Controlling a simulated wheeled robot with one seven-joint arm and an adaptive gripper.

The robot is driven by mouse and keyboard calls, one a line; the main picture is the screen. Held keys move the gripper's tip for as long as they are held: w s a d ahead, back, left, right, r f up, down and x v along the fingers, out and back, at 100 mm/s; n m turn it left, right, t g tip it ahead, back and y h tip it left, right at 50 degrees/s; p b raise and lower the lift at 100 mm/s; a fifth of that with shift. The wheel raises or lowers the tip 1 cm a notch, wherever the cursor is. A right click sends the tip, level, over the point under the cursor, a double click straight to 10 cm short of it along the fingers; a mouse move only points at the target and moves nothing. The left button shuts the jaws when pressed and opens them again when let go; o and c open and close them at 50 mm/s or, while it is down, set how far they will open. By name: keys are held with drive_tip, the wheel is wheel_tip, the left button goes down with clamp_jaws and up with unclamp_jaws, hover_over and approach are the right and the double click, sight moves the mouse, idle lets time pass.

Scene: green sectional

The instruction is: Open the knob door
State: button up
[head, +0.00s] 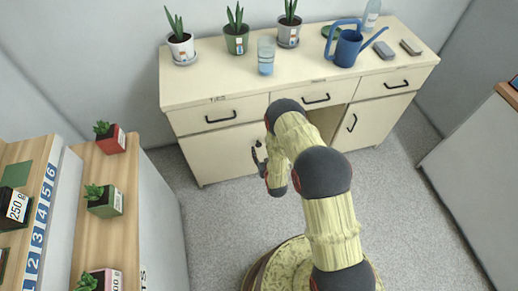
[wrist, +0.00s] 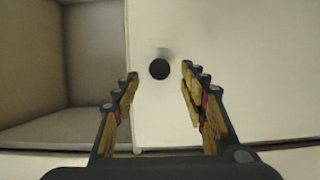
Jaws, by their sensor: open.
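A round black knob (wrist: 159,69) stands out from a pale door panel in the wrist view. My gripper (wrist: 160,76) is open, with one finger on each side of the knob in the picture. The knob shows between the fingertips, with clear gaps on both sides; I cannot tell how far ahead it is. In the head view my gripper (head: 259,158) is low in front of the cream cabinet's left door (head: 215,155). My arm hides part of the cabinet front. I cannot clearly separate the knob from the dark fingers there.
An open compartment (wrist: 50,70) lies left of the panel in the wrist view. The cabinet top (head: 220,85) holds potted plants, a glass (head: 266,55) and a blue watering can (head: 347,47). A shelf unit (head: 120,210) stands left. Grey floor (head: 215,225) is clear before the cabinet.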

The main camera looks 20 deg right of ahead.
sight(259, 146)
drive_tip(key=shift+b+x, duration=0.65)
drive_tip(key=shift+x, duration=1.45)
drive_tip(key=shift+c, duration=0.2)
clamp_jaws()
